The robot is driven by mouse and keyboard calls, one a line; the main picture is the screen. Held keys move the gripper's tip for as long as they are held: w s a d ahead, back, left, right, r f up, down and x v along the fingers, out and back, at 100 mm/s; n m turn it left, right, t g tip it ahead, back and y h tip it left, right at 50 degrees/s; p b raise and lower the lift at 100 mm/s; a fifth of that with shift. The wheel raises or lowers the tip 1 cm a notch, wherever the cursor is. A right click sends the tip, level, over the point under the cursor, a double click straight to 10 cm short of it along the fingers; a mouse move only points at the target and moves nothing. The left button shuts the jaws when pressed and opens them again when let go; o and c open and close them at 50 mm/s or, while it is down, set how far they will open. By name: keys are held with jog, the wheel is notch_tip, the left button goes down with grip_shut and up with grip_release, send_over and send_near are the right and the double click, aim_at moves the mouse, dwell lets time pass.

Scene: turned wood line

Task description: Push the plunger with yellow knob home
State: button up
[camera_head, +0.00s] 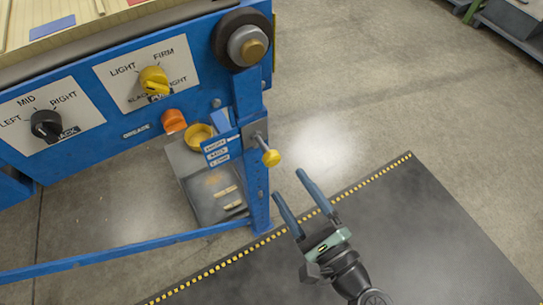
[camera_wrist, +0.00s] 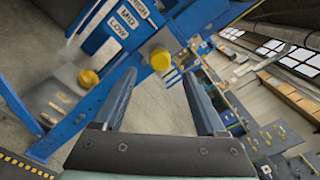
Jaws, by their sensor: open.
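The plunger's yellow knob (camera_head: 270,157) sticks out on a short grey rod from the upper part of a blue post on the machine's right side. In the wrist view the yellow knob (camera_wrist: 161,59) lies just beyond and between my fingertips, as seen in the picture. My gripper (camera_head: 288,184) is open and empty, with its two blue fingers pointing up and left toward the knob. In the head view there is a gap between the fingertips and the knob. The wrist view also shows my gripper (camera_wrist: 160,76) with its fingers spread wide.
The blue machine (camera_head: 180,85) carries a black selector (camera_head: 46,124), a yellow selector (camera_head: 153,80) and an orange button (camera_head: 174,120). A yellow round piece (camera_head: 199,136) sits left of the post. A dark mat (camera_head: 420,240) with a yellow-dashed edge lies below.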

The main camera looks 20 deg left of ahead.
aim_at(274, 163)
jog(key=b+x, duration=0.1)
jog(key=x, duration=0.7)
jog(key=shift+w+a, duration=0.15)
jog(key=shift+w, duration=0.05)
grip_shut()
dwell(1.1)
